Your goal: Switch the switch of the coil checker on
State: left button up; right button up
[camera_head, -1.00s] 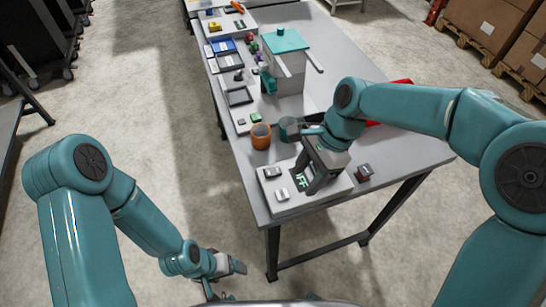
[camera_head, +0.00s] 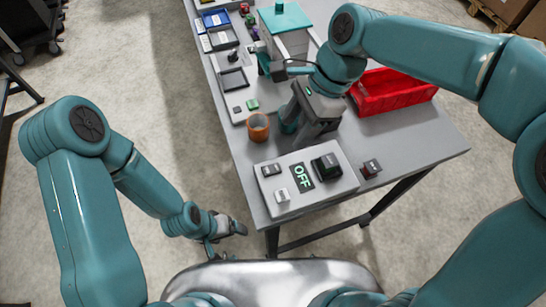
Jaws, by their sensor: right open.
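A light grey panel box (camera_head: 345,185), which appears to be the coil checker, sits on the table's front corner. Its dark display (camera_head: 302,177) reads OFF in pale green letters. A chunky black switch-like part (camera_head: 327,166) stands right of the display. A small dark part (camera_head: 271,170) and a small pale part (camera_head: 282,195) are on its left side. My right gripper (camera_head: 308,132) is open, pointing down behind the panel and apart from it. My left gripper (camera_head: 232,228) hangs low off the table's left side; its jaws are too small to read.
A red bin (camera_head: 395,92) is at the right. A small dark block (camera_head: 371,168) lies right of the panel. Trays and devices line the table's left edge.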

aim_at(269, 170)
jog(key=x, duration=1.2)
jog(key=shift+s+f, duration=0.1)
jog(key=shift+f, duration=0.2)
jog(key=shift+a+f, duration=0.15)
jog(key=shift+f, duration=0.35)
jog(key=shift+a, duration=0.1)
